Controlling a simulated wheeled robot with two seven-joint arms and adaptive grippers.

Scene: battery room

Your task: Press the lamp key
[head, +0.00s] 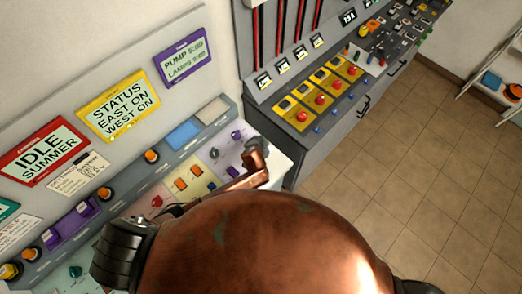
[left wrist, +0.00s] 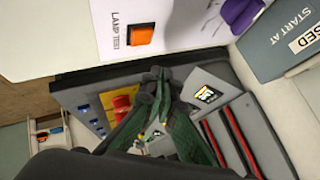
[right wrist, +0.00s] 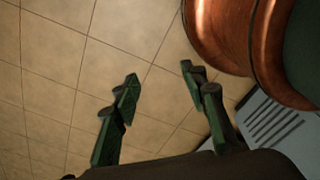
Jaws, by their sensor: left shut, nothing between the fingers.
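The lamp key is an orange square key (left wrist: 146,36) marked LAMP TEST on a white panel, in the upper part of the left wrist view. In the head view I cannot pick it out; my left arm covers that end of the panel. My left gripper (left wrist: 160,76) is shut and empty, its fingertips below the key in the left wrist view and apart from it. In the head view the dark left gripper (head: 270,150) is over the right end of the sloping desk. My right gripper (right wrist: 160,78) is open and empty above the tiled floor.
A purple knob (left wrist: 238,14) sits right of the key. A grey cabinet (head: 276,102) with red buttons and gauges stands beyond the desk. Signs (head: 118,104) line the desk's back panel. The tiled floor (head: 420,150) at right is clear; a white shelf (head: 488,86) stands beyond.

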